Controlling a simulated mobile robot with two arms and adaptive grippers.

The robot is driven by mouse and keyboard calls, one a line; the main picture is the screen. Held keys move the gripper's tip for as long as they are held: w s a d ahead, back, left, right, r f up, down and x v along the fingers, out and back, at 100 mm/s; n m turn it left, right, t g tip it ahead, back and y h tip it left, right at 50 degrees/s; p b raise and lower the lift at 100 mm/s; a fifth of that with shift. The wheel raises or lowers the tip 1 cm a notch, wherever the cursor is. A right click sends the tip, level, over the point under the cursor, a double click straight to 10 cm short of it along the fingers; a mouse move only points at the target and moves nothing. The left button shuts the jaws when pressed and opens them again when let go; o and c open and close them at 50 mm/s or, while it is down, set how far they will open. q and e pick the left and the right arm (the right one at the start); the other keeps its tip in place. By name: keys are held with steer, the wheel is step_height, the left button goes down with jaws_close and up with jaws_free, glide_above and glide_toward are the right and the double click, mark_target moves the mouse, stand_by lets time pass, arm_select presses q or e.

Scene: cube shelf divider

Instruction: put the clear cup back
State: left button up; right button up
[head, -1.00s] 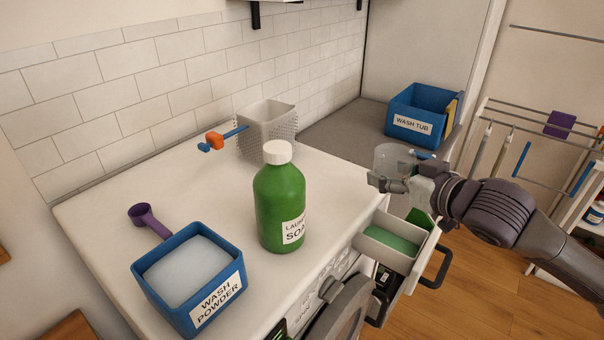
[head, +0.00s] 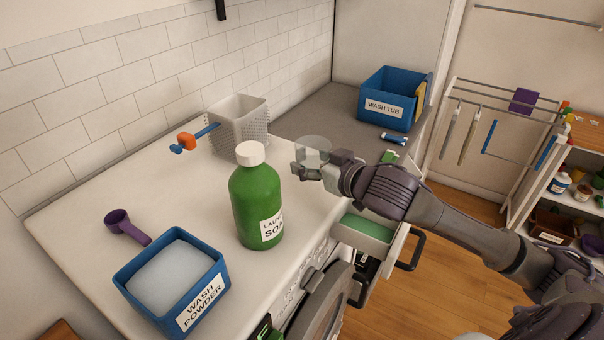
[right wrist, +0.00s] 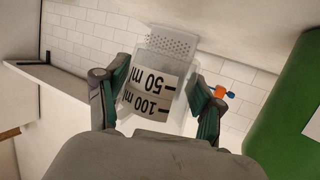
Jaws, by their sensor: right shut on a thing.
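The clear cup (head: 313,149) is held in my right gripper (head: 310,168), above the right part of the white worktop, to the right of the green soap bottle. In the right wrist view the cup (right wrist: 150,98) shows marks for 50 ml and 100 ml, and the two fingers of my right gripper (right wrist: 158,105) close on its sides. Below and to the right of the gripper in the head view, an open drawer (head: 368,231) holds green liquid. My left gripper is not in view.
The green soap bottle (head: 257,200) stands close to the left of the held cup. A blue wash powder box (head: 190,318), a purple scoop (head: 126,226) and a grey perforated basket (head: 240,122) stand on the worktop (head: 90,197). The blue wash tub (head: 387,97) is at the back.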

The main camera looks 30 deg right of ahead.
mark_target(302, 191)
steer(key=shift+w+a+f, duration=0.9)
steer(key=shift+w, duration=0.2)
step_height(302, 191, down, 3)
steer(key=shift+s+f+p, duration=0.1)
steer(key=shift+f+p, duration=0.05)
steer(key=shift+p, duration=0.6)
steer(key=shift+f, duration=0.25)
steer(key=shift+f, duration=0.15)
steer(key=o, duration=1.2)
